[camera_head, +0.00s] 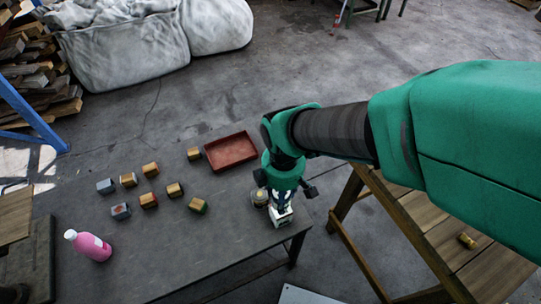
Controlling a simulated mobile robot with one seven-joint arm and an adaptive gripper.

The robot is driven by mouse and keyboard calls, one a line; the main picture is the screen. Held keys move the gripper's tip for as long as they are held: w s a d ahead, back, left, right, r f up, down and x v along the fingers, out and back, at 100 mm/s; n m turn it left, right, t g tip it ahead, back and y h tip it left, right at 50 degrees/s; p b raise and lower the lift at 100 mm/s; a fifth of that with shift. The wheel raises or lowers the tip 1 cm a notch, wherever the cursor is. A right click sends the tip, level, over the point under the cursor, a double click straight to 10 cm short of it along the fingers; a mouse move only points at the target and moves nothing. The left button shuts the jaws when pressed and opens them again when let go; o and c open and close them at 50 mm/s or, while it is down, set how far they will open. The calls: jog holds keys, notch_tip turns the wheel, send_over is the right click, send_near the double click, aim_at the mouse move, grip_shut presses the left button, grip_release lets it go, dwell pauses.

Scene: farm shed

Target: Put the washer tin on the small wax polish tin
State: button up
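My gripper (282,202) points down over the right end of the grey table, near its front right corner. A small white item (281,218) shows right under it; I cannot tell whether it is held or stands on the table. A small round tin with a pale yellowish top (260,198) stands on the table just left of my gripper, close beside it. The labels are too small to read, so I cannot tell which is the washer tin or the wax polish tin. The fingertips are too small and partly hidden to judge.
A red tray (231,151) lies behind my gripper. Several small blocks, one at the table's middle (174,190), stand to the left. A pink bottle (88,245) is at the front left. The table (190,245) is clear in front. A wooden bench (440,225) stands right.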

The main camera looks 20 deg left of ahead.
notch_tip(320, 180, down, 16)
jog(key=s, duration=0.1)
jog(key=shift+a+r, duration=0.2)
jog(key=shift+a, duration=0.05)
jog(key=b, duration=0.3)
send_over(260, 194)
jog(key=shift+w+f, duration=0.1)
jog(key=shift+f, duration=0.6)
jog(key=shift+f+b, duration=0.4)
jog(key=shift+f, duration=1.35)
jog(key=shift+f, duration=0.1)
jog(key=o, duration=1.2)
